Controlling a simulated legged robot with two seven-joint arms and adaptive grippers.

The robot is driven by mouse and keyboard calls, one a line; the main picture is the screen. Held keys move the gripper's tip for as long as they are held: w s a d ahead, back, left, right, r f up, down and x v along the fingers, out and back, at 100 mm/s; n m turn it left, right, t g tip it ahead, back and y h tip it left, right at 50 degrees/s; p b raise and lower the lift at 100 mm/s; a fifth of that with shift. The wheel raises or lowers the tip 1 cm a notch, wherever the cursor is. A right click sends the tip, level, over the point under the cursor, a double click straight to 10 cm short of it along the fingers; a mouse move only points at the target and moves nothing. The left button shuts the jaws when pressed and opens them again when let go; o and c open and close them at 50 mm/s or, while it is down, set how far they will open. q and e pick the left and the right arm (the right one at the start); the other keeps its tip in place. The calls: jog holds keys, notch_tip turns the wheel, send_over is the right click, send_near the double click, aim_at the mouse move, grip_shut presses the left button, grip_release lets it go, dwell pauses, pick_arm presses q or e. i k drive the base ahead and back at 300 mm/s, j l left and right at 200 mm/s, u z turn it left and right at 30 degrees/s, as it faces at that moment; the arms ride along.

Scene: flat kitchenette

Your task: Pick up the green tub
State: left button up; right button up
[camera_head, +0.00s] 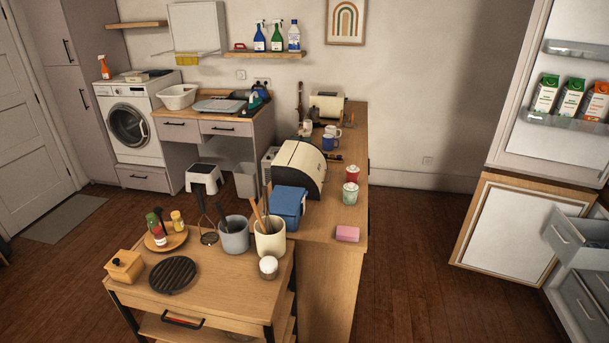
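A small pale green lidded tub (350,194) stands upright on the wooden counter (325,220), near its right edge. A similar red lidded tub (352,174) stands just behind it. A pink block like a sponge (347,233) lies in front of the green tub, apart from it. Neither of my grippers is in view, and nothing touches the green tub.
A blue box (288,206) and a cream bread bin (299,167) stand left of the tubs. A lower wooden cart (220,295) holds utensil pots, a tray and jars. An open fridge (560,70) is at right. Floor (420,260) right of the counter is clear.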

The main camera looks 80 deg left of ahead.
aim_at(349, 195)
jog(key=u, duration=2.45)
